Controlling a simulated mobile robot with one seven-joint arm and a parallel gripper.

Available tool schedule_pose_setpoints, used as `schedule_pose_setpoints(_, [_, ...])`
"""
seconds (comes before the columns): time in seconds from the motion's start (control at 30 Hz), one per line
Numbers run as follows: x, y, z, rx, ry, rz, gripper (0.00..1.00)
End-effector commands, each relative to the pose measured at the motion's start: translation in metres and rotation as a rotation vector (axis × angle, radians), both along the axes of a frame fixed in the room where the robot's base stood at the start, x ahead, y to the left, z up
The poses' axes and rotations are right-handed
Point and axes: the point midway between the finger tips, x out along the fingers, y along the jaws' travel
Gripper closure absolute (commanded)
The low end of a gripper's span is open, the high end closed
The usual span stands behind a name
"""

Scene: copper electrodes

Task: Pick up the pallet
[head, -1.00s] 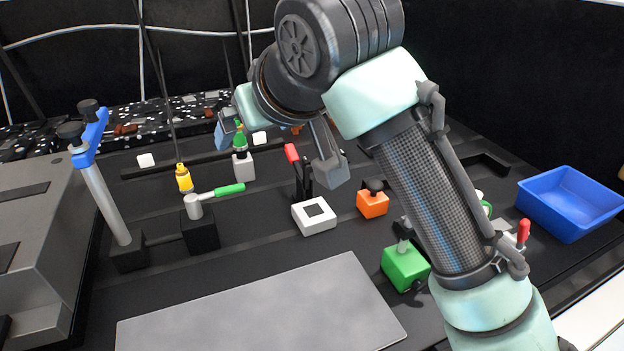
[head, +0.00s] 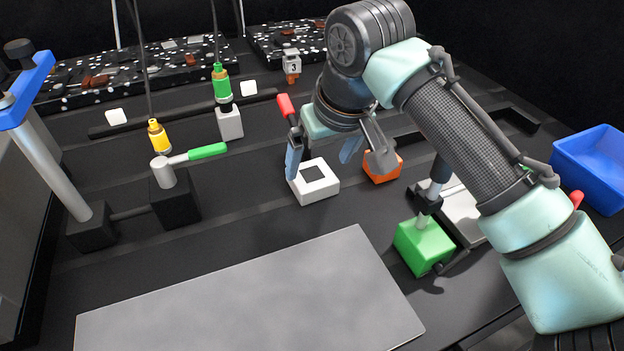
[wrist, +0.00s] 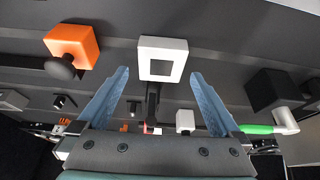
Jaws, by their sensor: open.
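No object is clearly marked as the pallet, so I cannot tell which one it is. A small grey piece marked 3 (head: 291,62), with copper-brown below it, stands at the back in the head view. A white block with a dark square opening (head: 318,193) sits on the black table. My gripper (head: 322,153) is open and empty, fingers pointing down just above and behind this block. In the wrist view, the white block (wrist: 144,60) appears between and beyond the spread fingertips of my gripper (wrist: 160,73). Whether the fingers touch it cannot be told.
An orange block (head: 382,168) is right of the white block, and a red-handled clamp (head: 287,108) stands behind it. A green block (head: 424,246), grey plate (head: 250,290) and blue bin (head: 592,165) lie nearer or right. A green-handled clamp (head: 207,151) is at left.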

Motion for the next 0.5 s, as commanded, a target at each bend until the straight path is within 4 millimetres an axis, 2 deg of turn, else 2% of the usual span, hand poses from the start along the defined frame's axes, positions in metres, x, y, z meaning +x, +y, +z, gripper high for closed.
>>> schedule_pose_setpoints(0.23, [0.010, 0.007, -0.036, -0.001, 0.002, 0.000, 0.00])
schedule_pose_setpoints(0.5, [0.013, 0.009, -0.044, 0.000, -0.001, 0.001, 0.00])
